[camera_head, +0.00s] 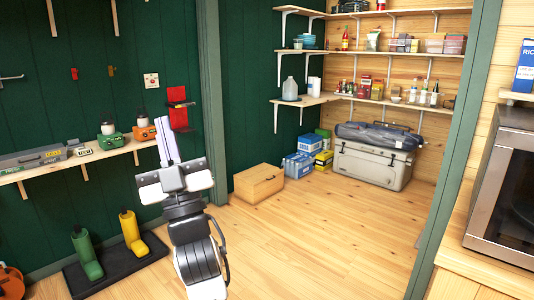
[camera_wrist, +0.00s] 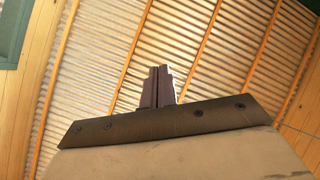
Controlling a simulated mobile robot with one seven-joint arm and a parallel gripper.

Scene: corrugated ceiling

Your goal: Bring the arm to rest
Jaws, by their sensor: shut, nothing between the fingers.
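My gripper (camera_wrist: 158,86) shows in the wrist view, its two dark fingers shut together with nothing between them. The fingers point up toward the corrugated ceiling (camera_wrist: 110,60). In the head view my arm stands folded and upright in front of the green wall, left of the picture's middle.
A wall shelf (camera_head: 80,160) holds tools and lanterns at left. The floor at centre is clear. A microwave (camera_head: 510,200) is at right.

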